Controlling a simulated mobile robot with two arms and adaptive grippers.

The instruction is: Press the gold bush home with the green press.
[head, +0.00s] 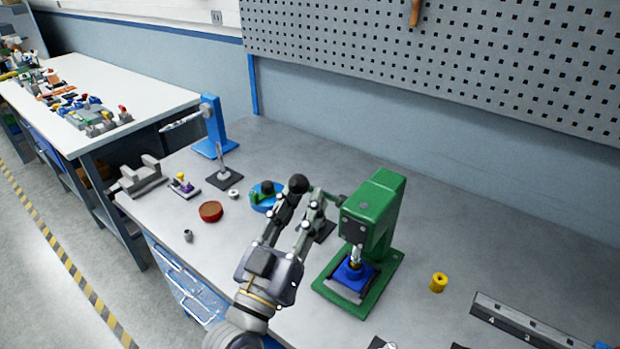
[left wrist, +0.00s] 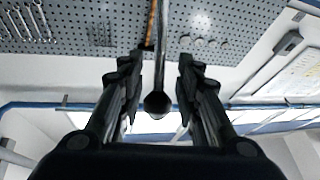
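The green press (head: 385,205) stands on the bench right of my left gripper. Its lever ends in a dark ball knob (head: 298,184). A blue block (head: 350,275) sits on the press base, with a small gold piece (head: 355,254), seemingly the gold bush, upright on it under the ram. How deep it sits is too small to tell. My left gripper (head: 304,202) is open, its fingers apart near the knob. In the left wrist view a rod with a round knob (left wrist: 157,104) shows between the two spread fingers, with gaps on both sides. My right gripper is not in view.
A yellow hollow cylinder (head: 438,282) stands right of the press, near a dark numbered rail (head: 525,322). The bench behind the press is clear.

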